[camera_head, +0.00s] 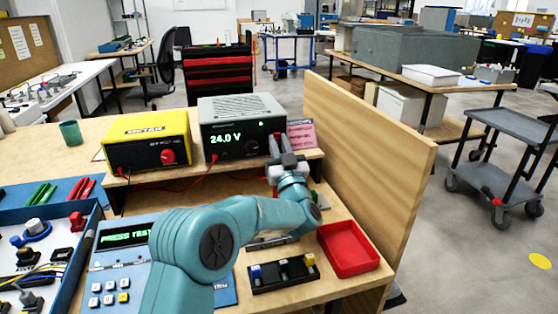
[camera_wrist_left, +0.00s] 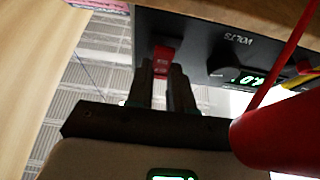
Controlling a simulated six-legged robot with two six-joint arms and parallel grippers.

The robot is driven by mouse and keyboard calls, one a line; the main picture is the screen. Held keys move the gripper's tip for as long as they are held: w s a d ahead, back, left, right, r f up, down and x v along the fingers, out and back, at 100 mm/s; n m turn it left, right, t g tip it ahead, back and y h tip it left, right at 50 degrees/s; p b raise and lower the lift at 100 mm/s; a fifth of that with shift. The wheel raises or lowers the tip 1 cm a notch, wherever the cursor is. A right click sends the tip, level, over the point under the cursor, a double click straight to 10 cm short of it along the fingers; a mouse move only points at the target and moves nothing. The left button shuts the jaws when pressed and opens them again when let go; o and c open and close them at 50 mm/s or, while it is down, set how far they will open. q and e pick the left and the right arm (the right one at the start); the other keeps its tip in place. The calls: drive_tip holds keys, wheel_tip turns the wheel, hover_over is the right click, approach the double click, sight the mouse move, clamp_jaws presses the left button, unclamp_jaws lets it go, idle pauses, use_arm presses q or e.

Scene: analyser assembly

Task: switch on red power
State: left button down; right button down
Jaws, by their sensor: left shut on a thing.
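The grey power supply (camera_head: 240,106) stands on the raised wooden shelf, its display lit with 24.0 V. My left gripper (camera_head: 275,148) is at the right end of its front panel. In the left wrist view, the power supply (camera_wrist_left: 195,28) appears turned over, and its red power switch (camera_wrist_left: 162,58) sits at the tips of my left gripper (camera_wrist_left: 163,75). The fingers are shut on the switch. The fingers hide part of the switch, so I cannot tell its position. My right gripper is not in view.
A yellow meter box (camera_head: 146,140) stands left of the power supply. An upright wooden panel (camera_head: 370,150) closes the right side. A red tray (camera_head: 348,250) and a black block with small parts (camera_head: 283,274) lie in front. The blue analyser (camera_head: 108,265) reads PRESS TEST.

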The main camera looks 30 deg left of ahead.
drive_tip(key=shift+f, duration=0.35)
use_arm(q)
drive_tip(key=c, duration=1)
unclamp_jaws()
drive_tip(key=shift+t, duration=0.3)
wheel_tip(320, 180, up, 20)
drive_tip(key=p, duration=0.5)
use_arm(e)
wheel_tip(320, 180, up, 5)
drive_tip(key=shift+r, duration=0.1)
